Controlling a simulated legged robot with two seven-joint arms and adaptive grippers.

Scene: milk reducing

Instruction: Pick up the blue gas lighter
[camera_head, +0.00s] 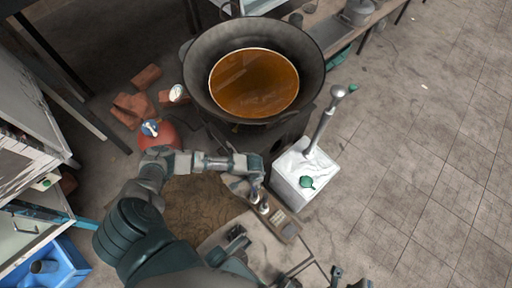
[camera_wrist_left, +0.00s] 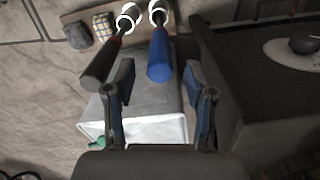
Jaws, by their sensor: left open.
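The blue gas lighter (camera_wrist_left: 159,58) shows in the left wrist view, its blue handle toward me and its metal end by a pale ring. A second lighter with a dark handle (camera_wrist_left: 98,68) lies to its left. My left gripper (camera_wrist_left: 158,72) is open, with the end of the blue handle between its fingertips and no clear contact. In the head view my left gripper (camera_head: 257,190) is over the small wooden board (camera_head: 287,230) and largely hides the lighters. At the bottom edge, dark parts that look like my right gripper (camera_head: 348,279) show only partly.
A white-topped box (camera_head: 290,183) with a ladle and green item stands right of my left gripper. A large wok (camera_head: 204,72) of brown liquid is behind. A red gas cylinder (camera_head: 161,137) and bricks (camera_head: 130,108) are at left. Tiled floor at right is clear.

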